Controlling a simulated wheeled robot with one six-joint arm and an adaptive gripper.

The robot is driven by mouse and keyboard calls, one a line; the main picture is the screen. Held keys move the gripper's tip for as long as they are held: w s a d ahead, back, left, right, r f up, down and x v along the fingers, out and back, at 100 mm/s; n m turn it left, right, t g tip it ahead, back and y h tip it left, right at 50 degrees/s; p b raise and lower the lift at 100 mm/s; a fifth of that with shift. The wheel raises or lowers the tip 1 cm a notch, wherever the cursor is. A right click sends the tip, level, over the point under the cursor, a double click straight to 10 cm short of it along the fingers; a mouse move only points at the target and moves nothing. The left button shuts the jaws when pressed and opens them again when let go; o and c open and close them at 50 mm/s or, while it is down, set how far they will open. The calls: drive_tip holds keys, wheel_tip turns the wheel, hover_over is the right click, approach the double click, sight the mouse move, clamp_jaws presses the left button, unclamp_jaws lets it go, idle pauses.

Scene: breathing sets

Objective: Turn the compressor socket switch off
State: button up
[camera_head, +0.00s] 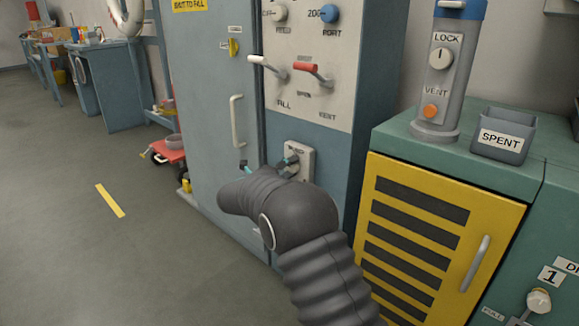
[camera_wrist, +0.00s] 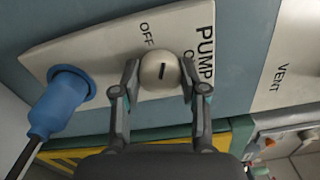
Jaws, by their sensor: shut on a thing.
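The socket plate (camera_wrist: 80,45) is pale and lettered PUMP, with OFF beside its switch and a second label partly hidden by a finger. The switch is a round cream knob (camera_wrist: 158,60) with a short black mark; I cannot tell which label the mark points to. My gripper (camera_wrist: 159,74) has one finger on each side of the knob and is shut on it. A blue plug (camera_wrist: 65,98) with a dark cable sits in the plate. In the head view the socket plate (camera_head: 308,156) is low on the cabinet, and my gripper (camera_head: 291,163) hides its knob.
Above the socket is a panel (camera_head: 335,95) with levers and knobs. A cabinet door with a pale handle (camera_head: 236,122) is to the left. A yellow louvred door (camera_head: 430,235) and a SPENT bin (camera_head: 503,135) are to the right. The floor at left is open.

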drive_tip(key=shift+a+r+n+p, duration=0.15)
drive_tip(key=shift+n+p, duration=0.8)
drive_tip(key=shift+n, duration=1.25)
drive_tip(key=o, duration=1.1)
drive_tip(key=shift+a, duration=0.1)
drive_tip(key=shift+o, duration=0.2)
drive_tip(key=shift+d, duration=0.2)
drive_tip(key=v, duration=1.2)
drive_tip(key=shift+w+a+f, duration=0.1)
drive_tip(key=shift+f, duration=0.1)
